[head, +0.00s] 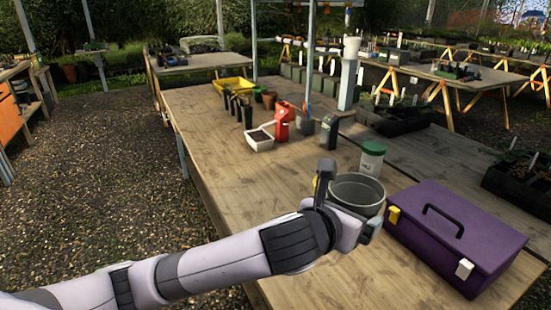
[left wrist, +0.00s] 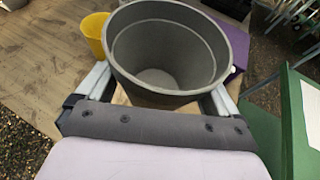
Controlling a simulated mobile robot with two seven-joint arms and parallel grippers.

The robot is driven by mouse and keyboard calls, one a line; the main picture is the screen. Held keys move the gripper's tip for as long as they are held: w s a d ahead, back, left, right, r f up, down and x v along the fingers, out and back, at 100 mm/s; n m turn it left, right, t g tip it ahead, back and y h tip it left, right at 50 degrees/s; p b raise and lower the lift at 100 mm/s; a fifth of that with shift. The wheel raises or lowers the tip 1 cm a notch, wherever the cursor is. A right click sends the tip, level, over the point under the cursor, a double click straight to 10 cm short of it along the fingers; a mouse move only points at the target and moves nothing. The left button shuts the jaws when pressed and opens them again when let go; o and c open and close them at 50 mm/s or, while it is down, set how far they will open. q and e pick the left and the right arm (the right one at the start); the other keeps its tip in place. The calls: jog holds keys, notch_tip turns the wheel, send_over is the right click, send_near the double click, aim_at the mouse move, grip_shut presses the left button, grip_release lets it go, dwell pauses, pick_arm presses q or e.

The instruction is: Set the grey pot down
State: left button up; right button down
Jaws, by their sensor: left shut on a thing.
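The grey pot (head: 357,190) is round, open-topped and empty, and stands upright in my left gripper (head: 350,216) above the near part of the wooden table (head: 215,135). In the left wrist view the pot (left wrist: 165,92) sits between the two fingers of the left gripper (left wrist: 160,98), which are shut on it from both sides. My arm hides the lower part of the pot in the head view, so I cannot tell whether its base touches the table. My right gripper is not in view.
A purple toolbox (head: 480,235) stands close right of the pot; a green-lidded white tub (head: 372,158) is just behind. A yellow pot (left wrist: 95,32) is beside it. A white tray (head: 260,142) and red watering can (head: 282,122) stand farther back. The table's left side is clear.

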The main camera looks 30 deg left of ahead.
pick_arm(q)
notch_tip(320, 180, down, 20)
jog(key=b, duration=0.3)
dwell(0.4)
jog(key=shift+f, duration=0.15)
jog(key=o, duration=0.7)
jog(key=shift+c, duration=0.2)
jog(key=shift+r, duration=0.2)
jog(key=v, duration=1.2)
jog(key=shift+r+p, duration=0.1)
jog(key=shift+p, duration=0.3)
